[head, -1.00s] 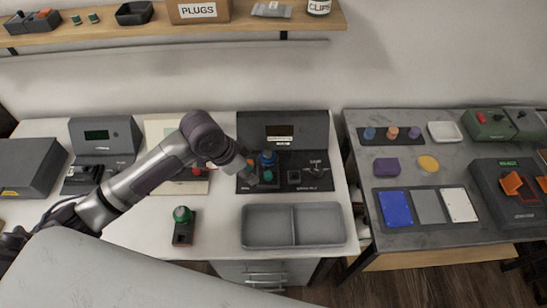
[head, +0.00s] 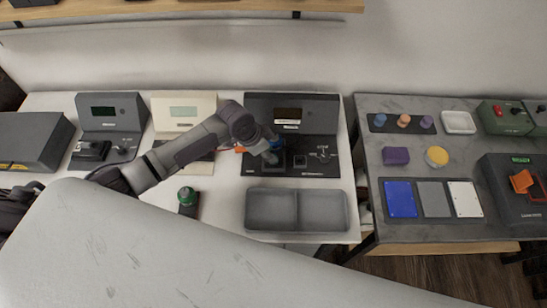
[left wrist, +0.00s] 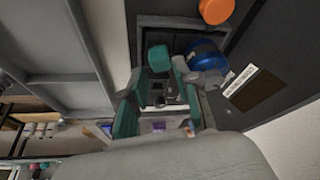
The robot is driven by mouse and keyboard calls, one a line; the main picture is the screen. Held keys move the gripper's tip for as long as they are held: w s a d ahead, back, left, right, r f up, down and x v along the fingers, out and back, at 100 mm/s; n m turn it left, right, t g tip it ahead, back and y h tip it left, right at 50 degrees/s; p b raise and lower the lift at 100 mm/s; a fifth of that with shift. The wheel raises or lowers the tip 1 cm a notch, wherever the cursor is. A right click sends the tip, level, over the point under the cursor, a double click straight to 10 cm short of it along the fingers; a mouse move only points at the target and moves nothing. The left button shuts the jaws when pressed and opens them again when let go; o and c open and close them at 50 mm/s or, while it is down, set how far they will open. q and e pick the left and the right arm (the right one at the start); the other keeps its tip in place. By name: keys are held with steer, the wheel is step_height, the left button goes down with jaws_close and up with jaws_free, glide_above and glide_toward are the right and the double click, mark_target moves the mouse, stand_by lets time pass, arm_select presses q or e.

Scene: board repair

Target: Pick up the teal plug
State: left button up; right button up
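The teal plug (left wrist: 158,58) shows in the left wrist view as a small block-shaped teal head at the dark panel of the console (head: 318,168). My left gripper (left wrist: 159,70) has its two fingers, with teal inner faces, on either side of the plug. The fingers look apart, with narrow gaps beside the plug; I cannot see contact clearly. In the head view my left gripper (head: 272,157) reaches down over the left part of the console and hides the plug. My right gripper is not in view.
A blue round knob (left wrist: 205,55) stands close beside the plug. An orange round part (left wrist: 215,10) is farther off. A grey two-part tray (head: 297,187) lies in front of the console. A green-topped dark block (head: 188,200) stands to the left.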

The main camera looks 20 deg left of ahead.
arm_select(q)
steer(key=x, duration=0.3)
steer(key=shift+w+f, duration=0.1)
steer(key=shift+f, duration=0.1)
steer(key=c, duration=0.5)
jaws_close()
steer(key=shift+r, duration=0.65)
step_height(320, 180, up, 3)
steer(key=shift+f+b, duration=0.1)
steer(key=shift+b, duration=0.3)
steer(key=d+r+b, duration=0.2)
steer(key=d+r, duration=0.5)
steer(key=d, duration=0.4)
steer(key=shift+w+d+b, duration=0.3)
steer(key=shift+d, duration=0.05)
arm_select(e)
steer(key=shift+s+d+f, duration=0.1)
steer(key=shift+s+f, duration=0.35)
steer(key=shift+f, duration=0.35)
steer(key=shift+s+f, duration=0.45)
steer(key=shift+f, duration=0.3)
